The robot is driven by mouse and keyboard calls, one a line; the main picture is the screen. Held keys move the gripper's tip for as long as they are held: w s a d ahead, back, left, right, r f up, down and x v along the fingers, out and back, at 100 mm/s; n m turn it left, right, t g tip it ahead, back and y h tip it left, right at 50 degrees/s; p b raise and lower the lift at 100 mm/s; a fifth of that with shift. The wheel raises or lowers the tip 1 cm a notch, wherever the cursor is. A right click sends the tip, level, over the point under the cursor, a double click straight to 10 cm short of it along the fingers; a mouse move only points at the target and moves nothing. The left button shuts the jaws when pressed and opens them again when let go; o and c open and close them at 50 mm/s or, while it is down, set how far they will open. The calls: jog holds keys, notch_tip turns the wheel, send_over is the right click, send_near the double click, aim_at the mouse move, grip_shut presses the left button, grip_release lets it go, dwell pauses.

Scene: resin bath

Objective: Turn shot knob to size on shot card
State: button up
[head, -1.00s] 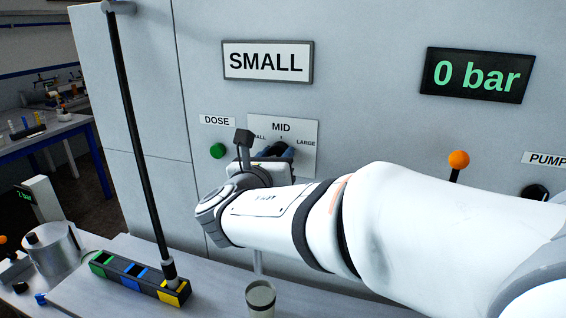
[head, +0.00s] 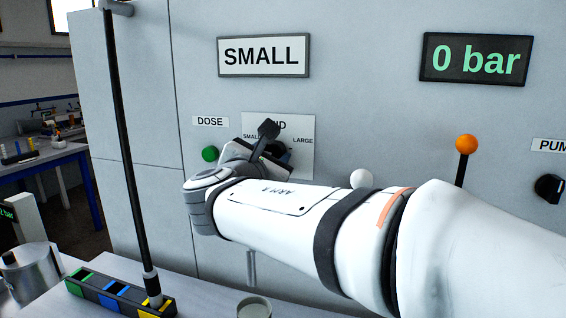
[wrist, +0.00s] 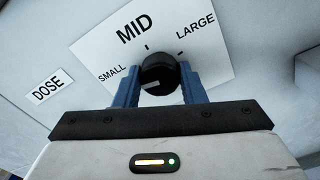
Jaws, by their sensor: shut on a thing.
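The shot card (head: 264,56) on the machine's front reads SMALL. Below it is the white dial plate (head: 304,161), marked SMALL, MID and LARGE; it also shows in the wrist view (wrist: 215,63). The round black shot knob (wrist: 160,72) sits at the plate's centre. My gripper (wrist: 160,76) is shut on the knob, one blue finger on each side. A small pale mark shows on the knob's lower part in the wrist view, but I cannot tell which size the knob points to. In the head view my wrist mostly hides the knob.
A green DOSE button (head: 210,154) is left of the dial. An orange-topped lever (head: 466,144) and a black pump knob (head: 549,188) are to the right. A tall black rod (head: 124,150) rises from the coloured-slot block (head: 122,296). A cup (head: 254,308) stands below my arm.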

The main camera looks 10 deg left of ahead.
dwell(0.4)
jog(key=o, duration=1)
jog(key=s, duration=0.7)
jog(key=shift+s+a+b, duration=0.3)
jog(key=shift+s+b, duration=0.1)
jog(key=shift+b, duration=0.05)
